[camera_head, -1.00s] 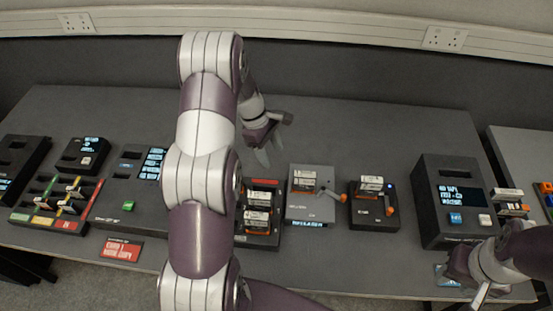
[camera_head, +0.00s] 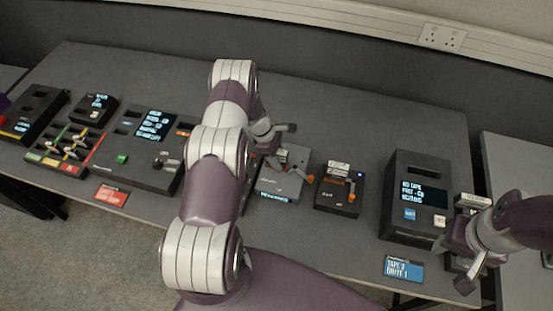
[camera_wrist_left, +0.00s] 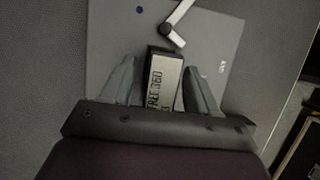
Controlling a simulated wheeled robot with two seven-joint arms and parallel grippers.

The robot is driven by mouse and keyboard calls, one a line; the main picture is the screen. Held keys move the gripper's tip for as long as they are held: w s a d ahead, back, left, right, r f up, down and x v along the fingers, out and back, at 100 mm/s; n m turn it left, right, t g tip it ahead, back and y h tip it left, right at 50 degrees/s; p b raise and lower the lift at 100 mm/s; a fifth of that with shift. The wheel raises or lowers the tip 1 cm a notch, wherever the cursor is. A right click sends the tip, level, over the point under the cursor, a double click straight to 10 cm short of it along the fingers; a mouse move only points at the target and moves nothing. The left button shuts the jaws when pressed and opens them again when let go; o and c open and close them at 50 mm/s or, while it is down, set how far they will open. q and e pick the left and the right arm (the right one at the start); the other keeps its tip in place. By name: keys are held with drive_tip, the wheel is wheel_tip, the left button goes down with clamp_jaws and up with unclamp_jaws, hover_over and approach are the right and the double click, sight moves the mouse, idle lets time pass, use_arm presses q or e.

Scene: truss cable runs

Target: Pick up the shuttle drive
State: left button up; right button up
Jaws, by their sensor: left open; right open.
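My left gripper (camera_head: 281,143) is open over the grey dock (camera_head: 292,186), which has an orange-tipped lever. In the left wrist view, a small dark drive with a pale label reading about "FREE 360" (camera_wrist_left: 165,82) stands between the open fingers of the left gripper (camera_wrist_left: 160,68), with gaps on both sides. I cannot tell for sure that it is the shuttle drive. The grey dock (camera_wrist_left: 107,25) and its lever lie beyond it. In the head view the hand mostly hides this drive. My right gripper (camera_head: 460,262) is open and empty beside the tape machine.
A black dock (camera_head: 334,197) with labelled drives and an orange lever stands right of the grey dock. The black tape machine (camera_head: 395,195) is further right. A console (camera_head: 135,165) and slotted rack (camera_head: 60,152) stand left. The back of the table (camera_head: 330,115) is clear.

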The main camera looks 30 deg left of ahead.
use_arm(q)
drive_tip(key=shift+w+d, duration=0.1)
drive_tip(key=shift+d, duration=0.1)
drive_tip(key=shift+c, duration=0.3)
drive_tip(key=shift+d, duration=0.1)
drive_tip(key=c, duration=1)
clamp_jaws()
